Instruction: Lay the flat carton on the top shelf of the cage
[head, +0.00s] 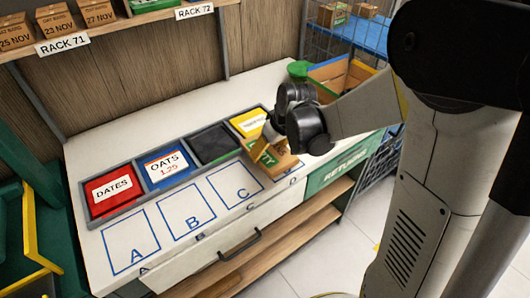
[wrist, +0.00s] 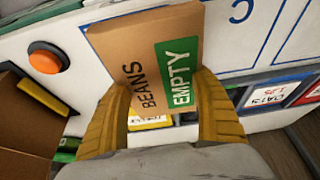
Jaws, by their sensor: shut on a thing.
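The flat brown carton (wrist: 145,55), printed BEANS with a green EMPTY label, is between the two yellow fingers of my gripper (wrist: 160,95). In the head view the carton (head: 284,160) is tilted over the counter's front edge, near squares C and D, with my gripper (head: 272,146) shut on it. My arm hides part of it there. The wire cage (head: 316,40) stands at the back right with a blue shelf (head: 362,38) holding small brown boxes. The cage's top is cut off by the frame, and my arm covers its right side.
The white counter (head: 120,145) holds a row of bins, including DATES (head: 112,190) and OATS (head: 166,165). An orange button (wrist: 47,57) shows in the wrist view. Racks hang on the back wall.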

